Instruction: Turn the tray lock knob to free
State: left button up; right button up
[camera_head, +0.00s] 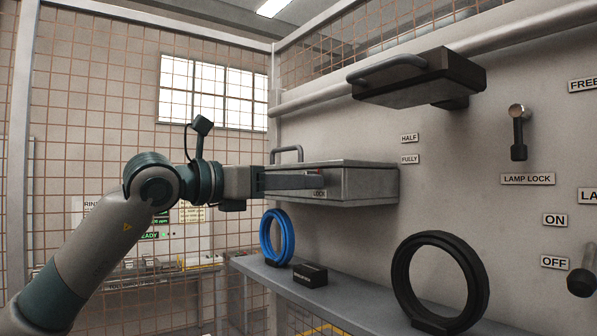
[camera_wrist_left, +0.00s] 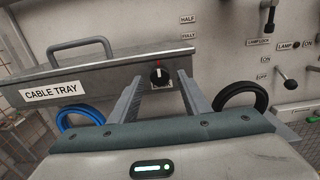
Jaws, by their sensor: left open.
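The cable tray (camera_head: 350,178) is a grey metal box on the wall with a handle on top; its CABLE TRAY label (camera_wrist_left: 53,91) shows in the left wrist view. The tray lock knob (camera_wrist_left: 160,76) is small and black with a white pointer line that looks roughly upright, below a red mark on the tray front. My left gripper (camera_head: 318,182) is open, its fingers reaching to the tray front. In the left wrist view the fingers (camera_wrist_left: 158,84) stand either side of the knob; contact cannot be told. In the head view the gripper hides the knob. My right gripper is not in view.
A shelf (camera_head: 345,300) below holds a blue ring (camera_head: 265,238), a small black block (camera_head: 310,275) and a black ring (camera_head: 398,280). A dark tray (camera_head: 420,82) juts out above. The LAMP LOCK lever (camera_head: 518,138) and another black knob (camera_head: 581,282) are on the right wall.

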pick_arm(q)
jog(key=shift+w+d, duration=0.2)
jog(key=shift+d, duration=0.05)
jog(key=c, duration=1)
jog(key=shift+c, duration=0.2)
